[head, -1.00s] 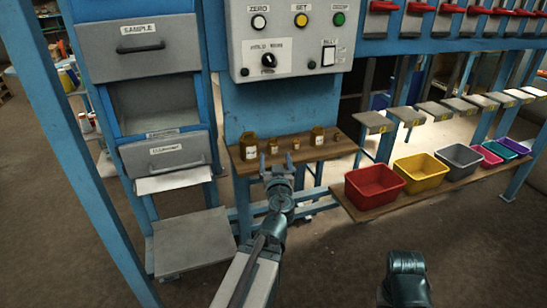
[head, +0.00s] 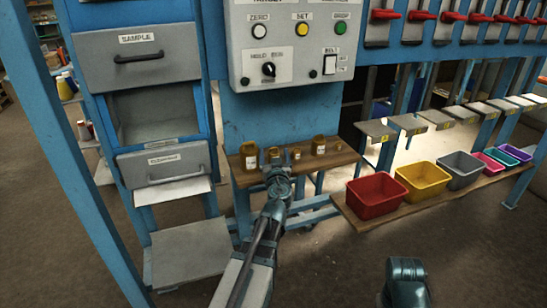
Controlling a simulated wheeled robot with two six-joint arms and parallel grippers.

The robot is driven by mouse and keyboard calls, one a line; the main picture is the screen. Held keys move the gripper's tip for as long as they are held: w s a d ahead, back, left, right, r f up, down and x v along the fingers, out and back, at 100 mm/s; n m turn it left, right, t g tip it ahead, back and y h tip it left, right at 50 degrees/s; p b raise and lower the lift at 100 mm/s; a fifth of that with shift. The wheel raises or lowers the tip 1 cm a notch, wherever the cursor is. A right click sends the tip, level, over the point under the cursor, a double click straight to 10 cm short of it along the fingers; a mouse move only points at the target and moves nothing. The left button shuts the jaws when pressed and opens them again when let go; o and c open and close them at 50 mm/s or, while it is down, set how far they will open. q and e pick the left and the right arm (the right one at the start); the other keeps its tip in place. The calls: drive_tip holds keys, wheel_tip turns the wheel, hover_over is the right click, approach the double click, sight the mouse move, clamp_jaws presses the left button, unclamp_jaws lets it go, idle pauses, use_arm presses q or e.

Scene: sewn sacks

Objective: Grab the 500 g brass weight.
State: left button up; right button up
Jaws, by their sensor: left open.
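Several brass weights of different sizes stand upright on a small wooden shelf (head: 345,158). A large brass weight (head: 249,156) is at its left end. Another brass weight (head: 272,152) is partly hidden behind my left gripper. A small brass weight (head: 297,154), a larger brass weight (head: 319,146) and another small one (head: 337,144) stand to the right. Pale labels show, but I cannot read which is 500 g. My left gripper (head: 277,160) is open at the shelf's front, in front of the second weight from the left; I cannot tell whether it touches.
A grey control panel (head: 290,85) with buttons and a knob hangs above the shelf. A cabinet with a sample drawer (head: 140,58) stands left. Red (head: 375,205), yellow (head: 423,193) and other bins sit on a board to the right. A blue post (head: 60,150) rises at left.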

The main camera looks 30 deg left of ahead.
use_arm(q)
drive_tip(key=x, duration=0.5)
drive_tip(key=shift+f, duration=0.1)
clamp_jaws()
idle(0.4)
